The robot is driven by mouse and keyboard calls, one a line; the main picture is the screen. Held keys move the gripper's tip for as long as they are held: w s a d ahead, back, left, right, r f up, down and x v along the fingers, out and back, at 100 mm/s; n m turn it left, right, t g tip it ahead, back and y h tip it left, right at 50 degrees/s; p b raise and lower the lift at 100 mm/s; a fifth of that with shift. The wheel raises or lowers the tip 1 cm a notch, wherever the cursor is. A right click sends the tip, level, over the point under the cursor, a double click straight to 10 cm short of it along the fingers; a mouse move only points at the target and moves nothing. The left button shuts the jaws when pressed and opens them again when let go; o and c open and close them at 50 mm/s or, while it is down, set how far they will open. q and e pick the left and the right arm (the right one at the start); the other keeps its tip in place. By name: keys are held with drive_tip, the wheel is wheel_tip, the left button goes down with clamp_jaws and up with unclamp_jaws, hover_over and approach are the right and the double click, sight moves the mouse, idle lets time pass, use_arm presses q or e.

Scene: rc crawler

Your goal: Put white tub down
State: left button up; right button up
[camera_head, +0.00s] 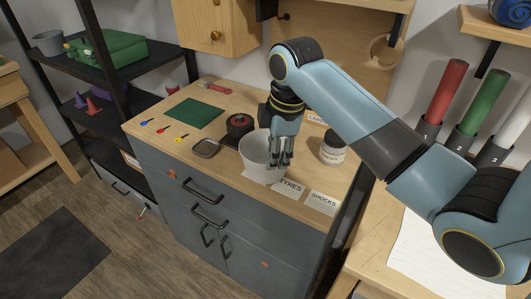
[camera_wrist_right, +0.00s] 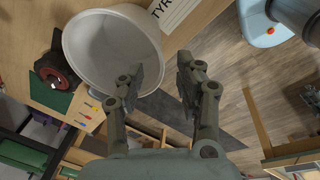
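The white tub (camera_head: 259,158) stands upright on the wooden worktop (camera_head: 222,168), behind the TYRES card (camera_head: 289,187). In the right wrist view the tub (camera_wrist_right: 105,45) looks empty, with its open mouth toward the camera. My right gripper (camera_head: 281,160) points down at the tub's right side. In the wrist view my right gripper (camera_wrist_right: 163,82) has its fingers apart, one over the tub's mouth and the other outside the rim. A gap shows between the fingers and the wall. My left gripper is out of view.
A lidded jar (camera_head: 332,149) stands right of the tub. A SHOCKS card (camera_head: 322,202) lies at the front right.

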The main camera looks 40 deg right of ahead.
sight(268, 182)
drive_tip(key=f, duration=0.2)
drive_tip(key=shift+w+f, duration=0.3)
drive_tip(key=shift+w, duration=0.1)
drive_tip(key=shift+w+a+f, duration=0.1)
drive_tip(key=shift+w+f, duration=0.15)
drive_tip(key=shift+f, duration=1.15)
drive_tip(key=shift+w+f, duration=0.2)
drive_tip(key=shift+f, duration=1.15)
clamp_jaws()
drive_tip(key=shift+r, duration=0.1)
